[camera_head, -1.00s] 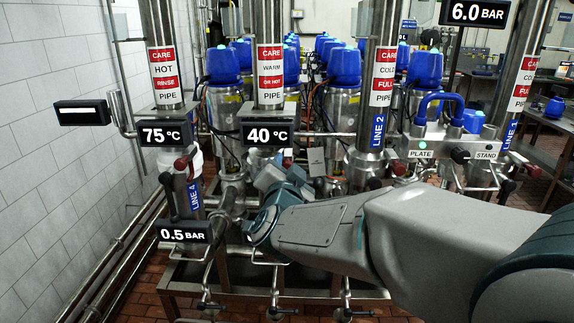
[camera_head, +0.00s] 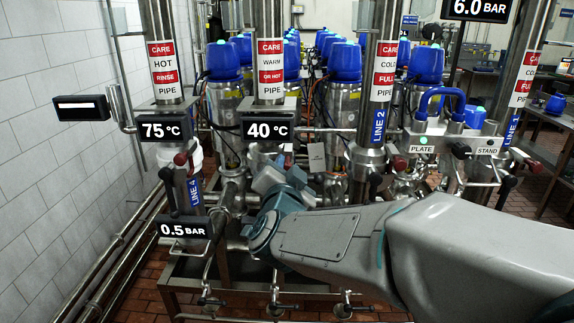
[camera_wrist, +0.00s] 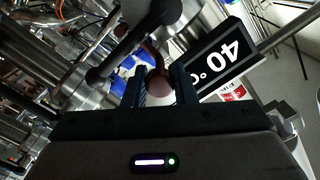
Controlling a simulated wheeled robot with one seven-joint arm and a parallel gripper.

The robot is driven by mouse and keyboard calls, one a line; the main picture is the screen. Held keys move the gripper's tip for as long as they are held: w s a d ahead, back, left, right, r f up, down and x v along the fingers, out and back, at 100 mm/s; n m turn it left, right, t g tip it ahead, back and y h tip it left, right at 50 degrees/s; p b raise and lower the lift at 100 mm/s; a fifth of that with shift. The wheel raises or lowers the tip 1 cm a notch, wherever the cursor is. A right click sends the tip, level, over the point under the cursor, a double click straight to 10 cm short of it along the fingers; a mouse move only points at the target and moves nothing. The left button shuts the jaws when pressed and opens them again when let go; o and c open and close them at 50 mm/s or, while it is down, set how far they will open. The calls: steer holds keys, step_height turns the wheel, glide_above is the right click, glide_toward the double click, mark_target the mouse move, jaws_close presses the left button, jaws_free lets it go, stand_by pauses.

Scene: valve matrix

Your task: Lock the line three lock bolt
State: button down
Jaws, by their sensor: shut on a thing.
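In the wrist view a dark red ball knob (camera_wrist: 158,83) sits between the two fingers of my gripper (camera_wrist: 161,85). The fingers are shut on it. A dark curved rod runs up from the knob, beside a black lever with a round end (camera_wrist: 97,76). In the head view my wrist is in front of the pipe with the 40 °C display (camera_head: 267,130), and my fingers are hidden there. No line three label can be read, and my arm covers the lower part of that pipe. Whether the bolt is locked cannot be told.
The line four pipe (camera_head: 195,192) with a red knob (camera_head: 181,158) and the 0.5 bar display (camera_head: 184,229) stands left. The line two pipe (camera_head: 378,127) stands right. The plate and stand signs are further right. A tiled wall bounds the left side.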

steer(key=c, duration=1.6)
jaws_free()
steer(key=shift+f, duration=0.1)
steer(key=shift+o, duration=0.7)
steer(key=shift+s, duration=0.2)
steer(key=shift+a, duration=0.1)
steer(key=s+b, duration=0.1)
steer(key=s, duration=1.3)
steer(key=shift+a, duration=0.25)
